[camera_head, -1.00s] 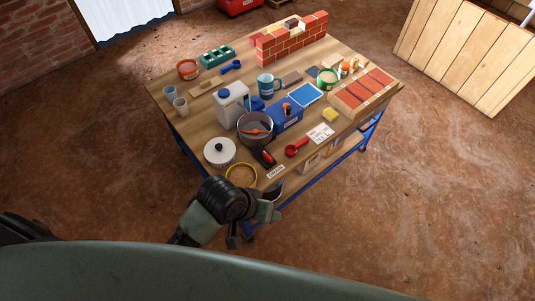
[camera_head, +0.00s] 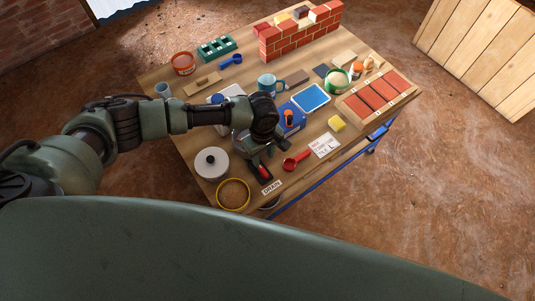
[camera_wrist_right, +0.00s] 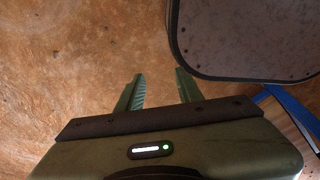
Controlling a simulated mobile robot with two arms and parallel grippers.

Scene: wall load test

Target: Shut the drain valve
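The drain valve (camera_head: 264,171) has a red handle on a dark body and sits near the front edge of the workbench, just behind a white DRAIN label (camera_head: 271,187). My left gripper (camera_head: 262,151) is over the bench, just behind and above the valve, pointing down. Its fingers look spread, with nothing seen between them. The arm and gripper hide part of the grey pot and white jug behind. I cannot tell whether a finger touches the valve. My right gripper (camera_wrist_right: 158,86) is open and empty above the brown floor in the right wrist view.
A blue box (camera_head: 291,118) stands behind. A small brick wall (camera_head: 302,38) stands at the back.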

